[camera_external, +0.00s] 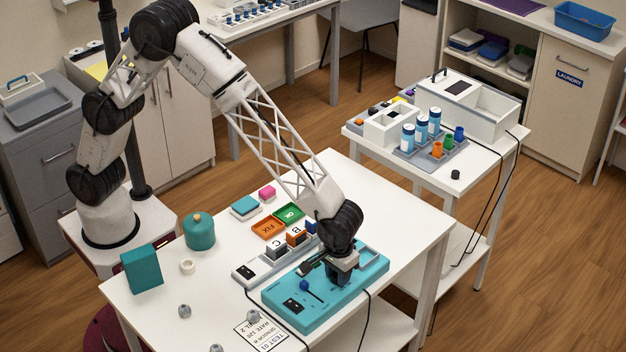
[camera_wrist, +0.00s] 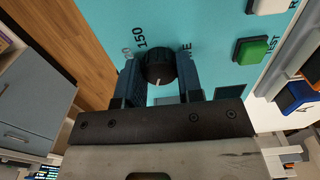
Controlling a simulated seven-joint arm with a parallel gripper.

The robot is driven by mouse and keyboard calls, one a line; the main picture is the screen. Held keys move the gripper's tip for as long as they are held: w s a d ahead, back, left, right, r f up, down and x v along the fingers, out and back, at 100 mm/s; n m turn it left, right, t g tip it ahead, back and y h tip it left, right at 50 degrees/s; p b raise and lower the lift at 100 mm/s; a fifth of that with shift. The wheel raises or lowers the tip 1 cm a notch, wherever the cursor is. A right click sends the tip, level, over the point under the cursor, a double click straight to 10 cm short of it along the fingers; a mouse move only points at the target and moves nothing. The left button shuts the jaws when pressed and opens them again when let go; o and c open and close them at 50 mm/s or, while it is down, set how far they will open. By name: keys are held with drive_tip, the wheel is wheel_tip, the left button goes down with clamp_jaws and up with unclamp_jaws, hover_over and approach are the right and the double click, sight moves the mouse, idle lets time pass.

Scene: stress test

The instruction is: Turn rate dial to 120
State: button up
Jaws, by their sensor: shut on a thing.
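The rate dial (camera_wrist: 158,66) is a black round knob on the teal panel (camera_wrist: 213,45) in the wrist view. A white pointer line shows on it, pointing toward the bottom of that picture. My gripper (camera_wrist: 160,78) is shut on the dial, with one dark finger on each side. "150" is printed beside the dial; other lettering is partly hidden by the fingers. In the external view, the teal panel (camera_external: 292,321) lies on the white table, and my gripper (camera_external: 338,276) is down over its far right part, hiding the dial.
The panel has a blue lever (camera_external: 304,285) and, in the wrist view, a green button (camera_wrist: 252,50). A printed card (camera_external: 262,333) lies in front. Lettered blocks (camera_external: 296,237) stand behind the panel. Grey knobs (camera_external: 184,311) and a teal jar (camera_external: 199,232) are at left.

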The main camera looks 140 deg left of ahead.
drive_tip(key=shift+m, duration=0.3)
drive_tip(key=m, duration=1.2)
drive_tip(key=shift+m, duration=0.3)
drive_tip(key=m, duration=0.4)
drive_tip(key=shift+m, duration=0.3)
drive_tip(key=o, duration=0.9)
